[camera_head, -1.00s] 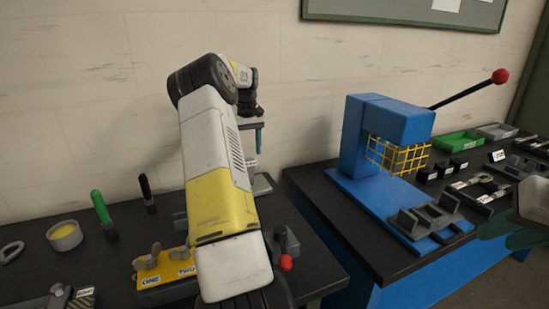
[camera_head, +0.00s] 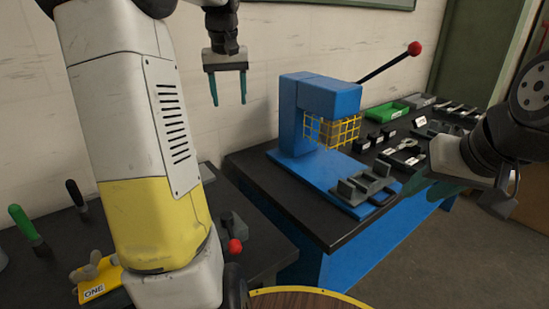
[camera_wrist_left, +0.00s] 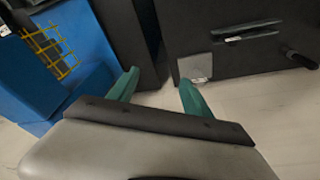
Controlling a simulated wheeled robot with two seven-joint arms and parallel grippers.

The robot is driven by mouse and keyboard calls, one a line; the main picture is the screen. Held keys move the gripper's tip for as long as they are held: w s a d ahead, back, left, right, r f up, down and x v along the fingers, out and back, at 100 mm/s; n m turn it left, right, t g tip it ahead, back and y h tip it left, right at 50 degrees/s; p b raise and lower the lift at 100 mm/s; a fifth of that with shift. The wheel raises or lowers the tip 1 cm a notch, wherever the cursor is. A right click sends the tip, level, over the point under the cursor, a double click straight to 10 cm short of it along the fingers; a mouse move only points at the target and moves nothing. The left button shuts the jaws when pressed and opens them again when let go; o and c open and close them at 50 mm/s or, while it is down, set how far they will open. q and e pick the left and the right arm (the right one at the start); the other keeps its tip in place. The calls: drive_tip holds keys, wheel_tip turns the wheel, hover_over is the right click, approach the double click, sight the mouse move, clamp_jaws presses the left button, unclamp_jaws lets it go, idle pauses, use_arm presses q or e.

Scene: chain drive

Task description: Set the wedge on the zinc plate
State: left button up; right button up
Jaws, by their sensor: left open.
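My left gripper (camera_head: 229,92) is open and empty, fingers pointing down, in the air near the wall and left of the blue press. In the left wrist view its two teal fingers (camera_wrist_left: 158,77) are apart with nothing between them. A light grey square plate (camera_wrist_left: 195,68), perhaps the zinc plate, lies at the corner of a dark bench top, with a small label beside it. In the head view my left arm hides much of that bench. I cannot make out the wedge for certain. My right gripper (camera_head: 432,186) is at the right, its teal fingers seen partly; their opening is unclear.
The blue press (camera_head: 320,95) with a yellow guard (camera_head: 332,130) and red-knobbed lever stands on the right bench. A grey fixture (camera_head: 365,184), a green tray (camera_head: 388,112) and several small parts are there. Green (camera_head: 27,228) and black (camera_head: 77,198) handles stand on the left bench.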

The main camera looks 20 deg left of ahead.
use_arm(q)
drive_tip(key=s+d+f+m+t+h, duration=0.1)
drive_tip(key=s+d+f+m+t, duration=0.1)
drive_tip(key=s+d, duration=0.6)
drive_tip(key=s+d+f+m+t+h, duration=0.2)
drive_tip(key=s+d, duration=0.7)
drive_tip(key=s, duration=0.6)
drive_tip(key=shift+s+f+m, duration=0.15)
drive_tip(key=shift+f+m, duration=0.55)
drive_tip(key=shift+f, duration=0.2)
